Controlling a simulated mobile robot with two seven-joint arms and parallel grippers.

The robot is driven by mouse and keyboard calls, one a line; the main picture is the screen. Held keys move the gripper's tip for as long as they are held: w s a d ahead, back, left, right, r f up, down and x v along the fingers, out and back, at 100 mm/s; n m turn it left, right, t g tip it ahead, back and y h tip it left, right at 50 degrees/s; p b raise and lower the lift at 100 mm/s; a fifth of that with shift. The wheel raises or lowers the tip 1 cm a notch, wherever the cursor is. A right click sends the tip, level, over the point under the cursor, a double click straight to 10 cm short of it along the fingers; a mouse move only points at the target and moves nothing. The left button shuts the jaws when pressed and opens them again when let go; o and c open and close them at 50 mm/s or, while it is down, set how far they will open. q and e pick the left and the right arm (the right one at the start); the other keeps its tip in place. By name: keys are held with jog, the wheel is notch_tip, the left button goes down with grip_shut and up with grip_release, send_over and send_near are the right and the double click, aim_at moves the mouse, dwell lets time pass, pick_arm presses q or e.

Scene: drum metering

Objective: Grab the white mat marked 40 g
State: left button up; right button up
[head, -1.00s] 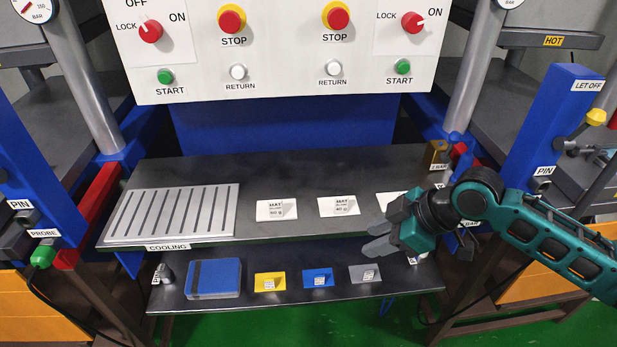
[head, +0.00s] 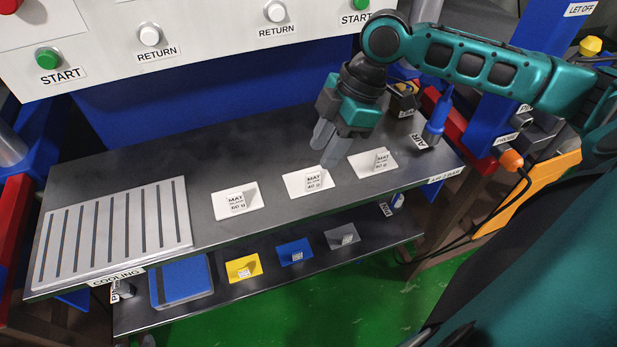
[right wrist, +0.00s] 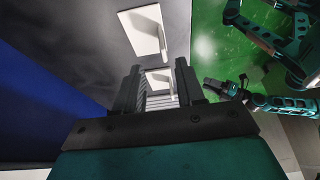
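The white mat marked 40 g (head: 297,184) lies on the dark upper shelf, the middle one of three white mats with folded label tags. My right gripper (head: 328,150) is above and just behind it, fingers pointing down, apart from the mat as far as I can tell. In the right wrist view its two fingers (right wrist: 158,82) stand apart with nothing held. Two white mats show there, one nearer (right wrist: 145,32) and one seen between the fingers (right wrist: 156,76); their marks are unreadable. Part of my left arm, with its small gripper (right wrist: 216,89), shows at right there; its opening is unclear.
The mat marked 60 g (head: 227,207) lies left, and another white mat (head: 366,168) lies right. A slotted cooling plate (head: 110,230) fills the shelf's left end. A lower shelf holds a blue pad (head: 181,282) and yellow, blue and grey cards. The control panel (head: 200,40) rises behind.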

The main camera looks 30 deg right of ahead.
aim_at(314, 172)
jog(key=x, duration=0.4)
jog(key=b+x, duration=0.1)
jog(key=x, duration=0.1)
jog(key=shift+s+a+f, duration=0.2)
jog(key=shift+a+f, duration=0.05)
jog(key=shift+a, duration=0.05)
grip_shut()
